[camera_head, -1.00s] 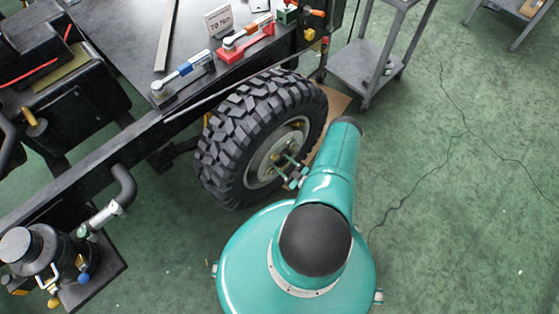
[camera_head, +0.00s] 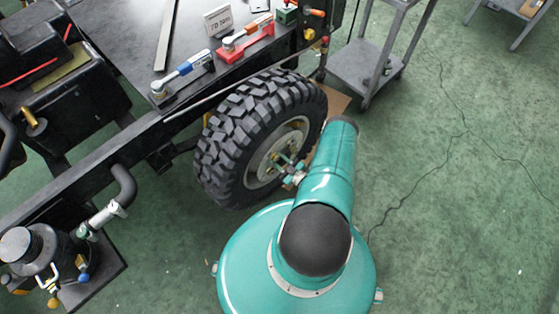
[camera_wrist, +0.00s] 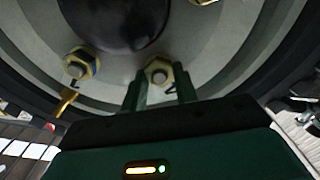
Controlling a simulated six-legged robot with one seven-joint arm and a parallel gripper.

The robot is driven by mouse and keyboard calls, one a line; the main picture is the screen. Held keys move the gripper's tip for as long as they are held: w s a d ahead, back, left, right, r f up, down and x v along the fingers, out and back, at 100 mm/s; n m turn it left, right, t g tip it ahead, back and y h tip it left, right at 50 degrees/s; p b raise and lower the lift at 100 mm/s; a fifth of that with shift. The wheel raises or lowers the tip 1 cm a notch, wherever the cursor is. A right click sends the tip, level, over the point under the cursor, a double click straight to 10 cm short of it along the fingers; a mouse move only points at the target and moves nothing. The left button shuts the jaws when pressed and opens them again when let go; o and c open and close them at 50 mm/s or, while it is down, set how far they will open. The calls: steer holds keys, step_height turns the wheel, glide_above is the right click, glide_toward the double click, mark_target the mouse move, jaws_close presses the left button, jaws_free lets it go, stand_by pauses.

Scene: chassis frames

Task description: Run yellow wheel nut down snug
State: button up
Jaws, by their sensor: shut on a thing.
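The black-tyred wheel (camera_head: 225,140) stands at the side of the chassis, its pale rim facing my arm. In the wrist view, a brass-yellow wheel nut (camera_wrist: 158,72) sits on a stud at the lower middle of the hub face. My gripper (camera_wrist: 159,88) has its two green fingers on either side of this nut, shut on it. The head view shows my gripper (camera_head: 287,166) at the wheel's hub, with the gripped nut hard to make out. Whether the nut touches the rim face is not clear.
A second brass nut (camera_wrist: 80,64) sits left of the gripped one, with a yellow tag (camera_wrist: 67,101) below it. Blue-handled (camera_head: 184,70) and red (camera_head: 245,42) tools lie on the chassis deck. A grey cart (camera_head: 365,68) stands behind the wheel.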

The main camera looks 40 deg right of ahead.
steer(key=m, duration=0.5)
stand_by(0.3)
steer(key=o, duration=1)
steer(key=shift+s, duration=0.1)
steer(key=s, duration=1.3)
steer(key=shift+s+d, duration=0.15)
steer(key=shift+s, duration=0.2)
